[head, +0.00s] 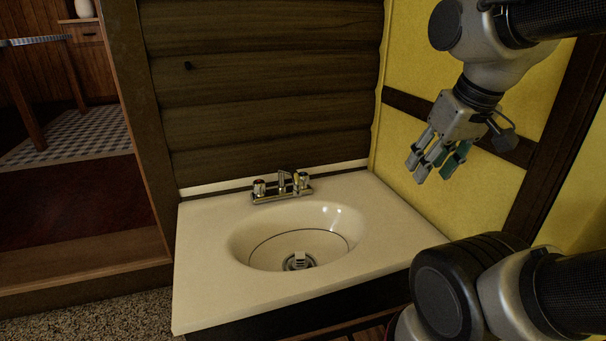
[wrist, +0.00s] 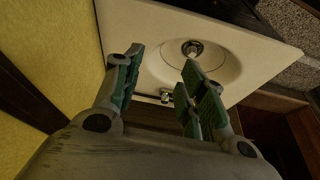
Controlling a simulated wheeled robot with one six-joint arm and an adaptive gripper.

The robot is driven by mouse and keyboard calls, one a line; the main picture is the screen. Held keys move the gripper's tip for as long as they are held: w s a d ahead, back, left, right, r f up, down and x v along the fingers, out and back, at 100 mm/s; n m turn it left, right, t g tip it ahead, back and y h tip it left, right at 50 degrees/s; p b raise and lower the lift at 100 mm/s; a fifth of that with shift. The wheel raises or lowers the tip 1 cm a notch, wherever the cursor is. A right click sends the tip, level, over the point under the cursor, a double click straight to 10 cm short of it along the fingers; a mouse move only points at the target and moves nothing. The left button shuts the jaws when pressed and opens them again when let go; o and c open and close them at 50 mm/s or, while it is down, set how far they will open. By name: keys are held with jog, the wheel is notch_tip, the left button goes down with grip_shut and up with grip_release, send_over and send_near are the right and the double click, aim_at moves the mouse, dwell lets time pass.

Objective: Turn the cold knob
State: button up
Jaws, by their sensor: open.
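A chrome faucet (head: 283,191) stands on the back rim of the white sink (head: 210,300). It has two knobs. The left knob (head: 259,187) has a reddish top. The right knob (head: 303,181) has a darker, bluish top and appears to be the cold one; its marking is too small to read. My gripper (head: 432,171) is open and empty, pointing down, above and to the right of the faucet and apart from it. In the wrist view, part of the faucet (wrist: 167,96) shows between my green-padded fingers (wrist: 162,62); the rest is hidden.
A dark log wall (head: 270,90) rises behind the sink, and a yellow wall (head: 405,145) stands on the right, near my gripper. The basin (head: 245,238) is empty, with a drain (head: 299,262) at its bottom. The space above the counter is clear.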

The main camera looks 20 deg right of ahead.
jog(key=shift+o, duration=1)
jog(key=shift+a+f, duration=0.1)
jog(key=shift+f, duration=0.05)
jog(key=m+g, duration=0.3)
jog(key=g, duration=0.2)
send_near(303, 173)
jog(key=s+f, duration=0.1)
jog(key=f, duration=0.1)
jog(key=s+f, duration=0.1)
jog(key=f, duration=0.1)
jog(key=s+f, duration=0.1)
jog(key=f, duration=0.1)
jog(key=shift+s+d, duration=0.1)
jog(key=shift+d, duration=0.15)
jog(key=w, duration=0.1)
jog(key=w+r, duration=0.1)
jog(key=w+r+m, duration=0.1)
jog(key=shift+a+r+t, duration=0.25)
jog(key=shift+t, duration=0.15)
jog(key=shift+s+r+m, duration=0.1)
jog(key=shift+s+m, duration=0.05)
jog(key=shift+m, duration=0.35)
jog(key=shift+f, duration=0.3)
notch_tip(303, 173, down, 7)
jog(key=shift+f, duration=0.15)
jog(key=shift+c, duration=0.3)
jog(key=c, duration=1)
